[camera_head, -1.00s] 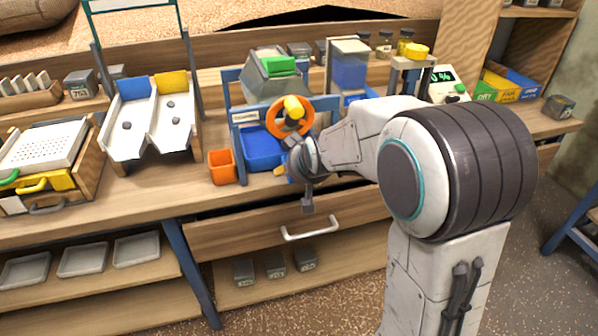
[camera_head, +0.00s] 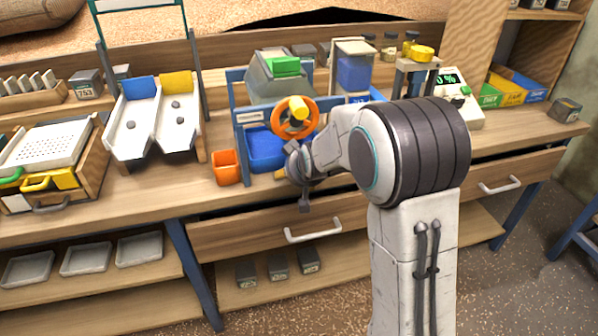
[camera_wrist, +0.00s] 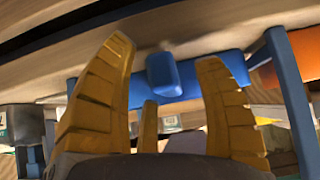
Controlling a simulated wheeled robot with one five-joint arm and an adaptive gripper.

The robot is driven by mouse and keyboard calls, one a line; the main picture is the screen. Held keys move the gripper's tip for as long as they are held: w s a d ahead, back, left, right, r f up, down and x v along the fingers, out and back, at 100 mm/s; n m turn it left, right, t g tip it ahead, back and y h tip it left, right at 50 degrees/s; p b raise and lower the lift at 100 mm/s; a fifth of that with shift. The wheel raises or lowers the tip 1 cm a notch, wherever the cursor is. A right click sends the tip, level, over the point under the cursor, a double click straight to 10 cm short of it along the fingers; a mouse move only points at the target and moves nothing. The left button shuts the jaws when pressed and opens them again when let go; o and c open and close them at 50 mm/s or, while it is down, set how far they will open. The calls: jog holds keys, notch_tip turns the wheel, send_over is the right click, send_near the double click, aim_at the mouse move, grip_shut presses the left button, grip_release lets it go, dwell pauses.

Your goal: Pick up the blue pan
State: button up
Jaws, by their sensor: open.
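The blue pan (camera_head: 265,150) sits in the blue-framed machine on the bench, below the orange wheel. In the wrist view its blue body (camera_wrist: 212,76) and a protruding blue block, seemingly its handle (camera_wrist: 162,74), show beyond my fingers. My gripper (camera_wrist: 164,55) has its yellow fingers spread, with the block in line with the gap and nothing visibly held. In the head view my gripper (camera_head: 284,173) is just in front of the pan and mostly hidden by my wrist. I cannot tell whether the fingers touch the handle.
An orange bin (camera_head: 226,167) stands just left of the pan. The orange wheel (camera_head: 292,119) is above it. A drawer with a white handle (camera_head: 313,232) is below the bench edge. A white two-channel tray (camera_head: 152,125) stands farther left.

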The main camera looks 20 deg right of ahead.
jog(key=shift+w+f, duration=0.2)
jog(key=shift+f, duration=0.05)
grip_shut()
dwell(0.7)
